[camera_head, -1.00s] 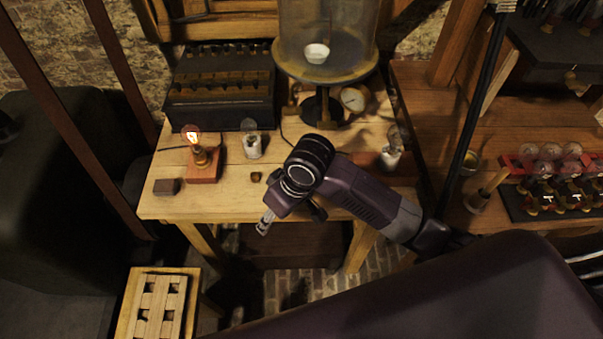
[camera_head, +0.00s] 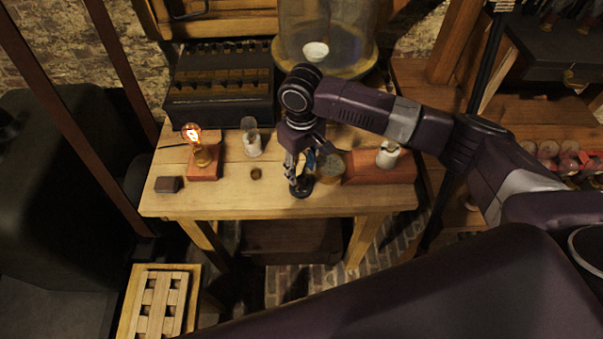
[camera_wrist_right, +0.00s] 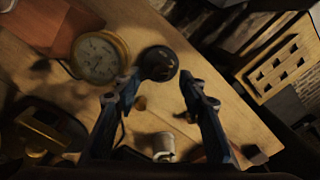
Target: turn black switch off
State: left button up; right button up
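The black switch (camera_head: 301,191) appears to be the round black base on the wooden table, near its front edge. In the right wrist view the black switch (camera_wrist_right: 158,64) lies ahead of the fingertips, with small brass-coloured parts on top. My right gripper (camera_head: 300,176) points down over it and partly hides it. In the right wrist view my right gripper (camera_wrist_right: 161,96) has its two blue-grey fingers apart, with nothing held between them. I cannot tell whether a finger touches the switch. My left gripper is not in view.
A round gauge (camera_head: 330,169) stands close beside the switch, by a reddish wooden block (camera_head: 365,169). A lit bulb (camera_head: 196,143) on a red base and a small glass jar (camera_head: 252,142) stand to the left.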

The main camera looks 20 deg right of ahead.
aim_at(302, 179)
jog(key=shift+f, duration=1.7)
jog(key=shift+c, duration=0.2)
grip_shut()
